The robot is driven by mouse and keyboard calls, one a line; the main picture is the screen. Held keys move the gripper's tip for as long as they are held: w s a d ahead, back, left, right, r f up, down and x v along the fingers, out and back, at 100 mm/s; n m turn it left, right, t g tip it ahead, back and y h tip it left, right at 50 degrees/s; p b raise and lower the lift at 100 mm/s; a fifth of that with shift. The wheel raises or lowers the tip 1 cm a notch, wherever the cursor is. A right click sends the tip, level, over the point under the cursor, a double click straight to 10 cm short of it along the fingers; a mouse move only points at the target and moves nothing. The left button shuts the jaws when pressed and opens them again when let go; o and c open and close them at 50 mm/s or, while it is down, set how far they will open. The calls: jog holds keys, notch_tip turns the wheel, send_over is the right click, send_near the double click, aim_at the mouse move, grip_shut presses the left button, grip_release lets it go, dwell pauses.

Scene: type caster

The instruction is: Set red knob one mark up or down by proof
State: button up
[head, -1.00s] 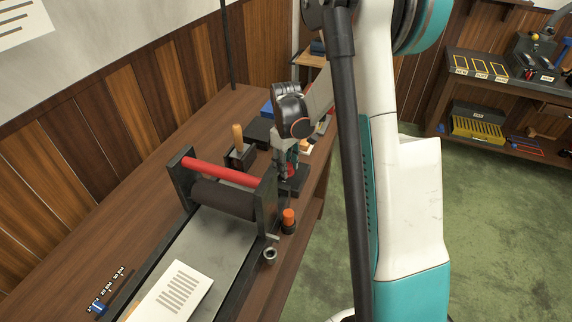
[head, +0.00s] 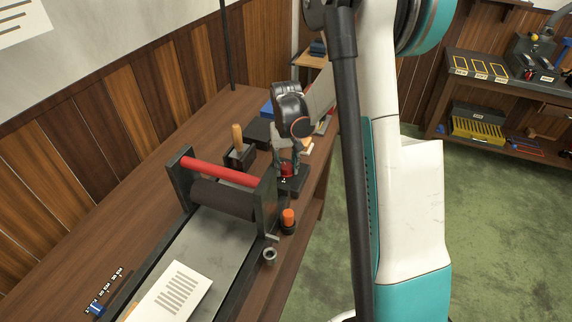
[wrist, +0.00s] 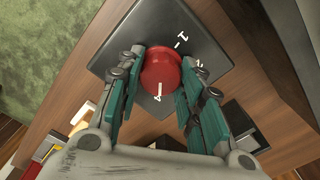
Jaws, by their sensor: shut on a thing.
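The red knob (wrist: 160,72) sits on a dark square plate (wrist: 120,38) with white marks, and a white pointer line shows on the knob. In the wrist view my gripper (wrist: 160,76) has its fingers on both sides of the knob, shut on it. In the head view the knob (head: 287,170) shows below my gripper (head: 286,164). The proof sheet (head: 172,290) with printed dark lines lies on the press bed (head: 222,240) at the front. The mark the pointer meets cannot be read clearly.
The press frame with a red bar (head: 218,171) and dark roller stands left of the knob. An orange-capped bottle (head: 288,220) and a metal ring (head: 269,254) stand near the table's right edge. A wooden-handled tool (head: 238,140) stands behind the press.

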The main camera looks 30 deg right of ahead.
aim_at(286, 165)
dwell(0.3)
jog(key=o, duration=1.1)
jog(key=shift+c, duration=0.2)
notch_tip(286, 165, up, 12)
dwell(0.4)
